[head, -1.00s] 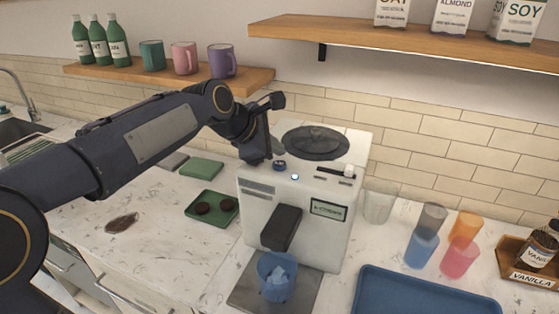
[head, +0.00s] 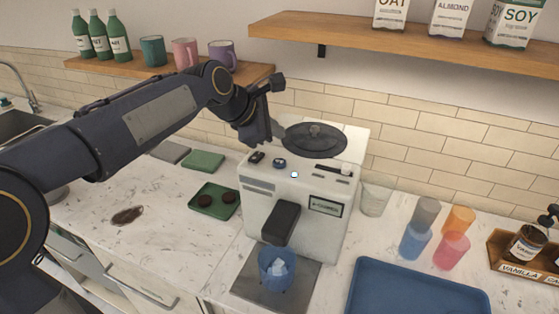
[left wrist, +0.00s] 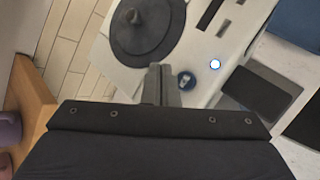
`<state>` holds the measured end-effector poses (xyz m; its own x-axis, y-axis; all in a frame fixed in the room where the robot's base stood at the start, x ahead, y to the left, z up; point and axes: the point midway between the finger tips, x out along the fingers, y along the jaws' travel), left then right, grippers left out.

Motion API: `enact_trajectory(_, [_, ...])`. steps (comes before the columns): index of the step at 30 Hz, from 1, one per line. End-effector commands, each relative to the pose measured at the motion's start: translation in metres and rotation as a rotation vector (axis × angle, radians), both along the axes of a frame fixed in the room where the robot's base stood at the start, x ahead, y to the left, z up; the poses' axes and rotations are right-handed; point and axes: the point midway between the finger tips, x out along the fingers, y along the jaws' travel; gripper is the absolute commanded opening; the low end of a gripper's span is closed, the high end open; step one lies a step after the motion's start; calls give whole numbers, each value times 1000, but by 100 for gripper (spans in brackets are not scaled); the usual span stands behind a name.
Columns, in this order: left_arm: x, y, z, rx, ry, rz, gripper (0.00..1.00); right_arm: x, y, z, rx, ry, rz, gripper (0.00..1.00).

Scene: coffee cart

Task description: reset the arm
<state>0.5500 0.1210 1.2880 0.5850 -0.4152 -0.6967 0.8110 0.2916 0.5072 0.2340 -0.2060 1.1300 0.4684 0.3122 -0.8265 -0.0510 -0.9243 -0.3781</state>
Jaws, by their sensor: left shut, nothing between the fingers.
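My left arm comes in from the left in the head view. Its gripper (head: 268,133) is above the back left of the white coffee machine (head: 262,208), and the arm hides part of the counter and wall behind. In the left wrist view the fingers (left wrist: 162,84) are together with nothing between them, over the machine's top near the round dark lid (left wrist: 147,25) and a small blue-topped knob (left wrist: 186,79). A blue cup (head: 275,272) with pale ice-like pieces stands under the machine's dark spout (head: 281,222). My right gripper is not in view.
A blue tray (head: 418,290) lies at the front right. Several coloured cups (head: 452,249) stand behind it. A green tray (head: 214,201) with two dark discs and a brown spill (head: 128,215) are on the left counter. A wooden mug shelf (head: 168,77) is behind my arm.

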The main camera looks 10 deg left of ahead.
Motion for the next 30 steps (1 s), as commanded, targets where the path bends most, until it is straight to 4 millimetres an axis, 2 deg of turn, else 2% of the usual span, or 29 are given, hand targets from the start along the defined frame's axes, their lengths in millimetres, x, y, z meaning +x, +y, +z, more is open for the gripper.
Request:
enact_trajectory(4, [-9,9,-2,23,-13,-25,0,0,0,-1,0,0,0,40])
enact_trajectory(7, [-34,29,-11,93,-48,-107,0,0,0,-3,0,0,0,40])
enact_trajectory(11, [-93,62,-34,255,-133,-307,0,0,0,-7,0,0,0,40])
enact_trajectory(15, [-167,85,-68,463,-243,-564,0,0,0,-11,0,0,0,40])
enact_trajectory(18, [-217,91,-97,614,-318,-753,0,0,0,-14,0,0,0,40])
enact_trajectory(21, [-258,91,-127,748,-378,-927,0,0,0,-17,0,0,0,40])
enact_trajectory(24, [-289,89,-152,847,-420,-1065,0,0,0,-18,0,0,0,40])
enact_trajectory(27, [-307,87,-168,910,-445,-1158,0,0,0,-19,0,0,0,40])
enact_trajectory(30, [-314,85,-176,941,-459,-1205,0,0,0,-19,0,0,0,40])
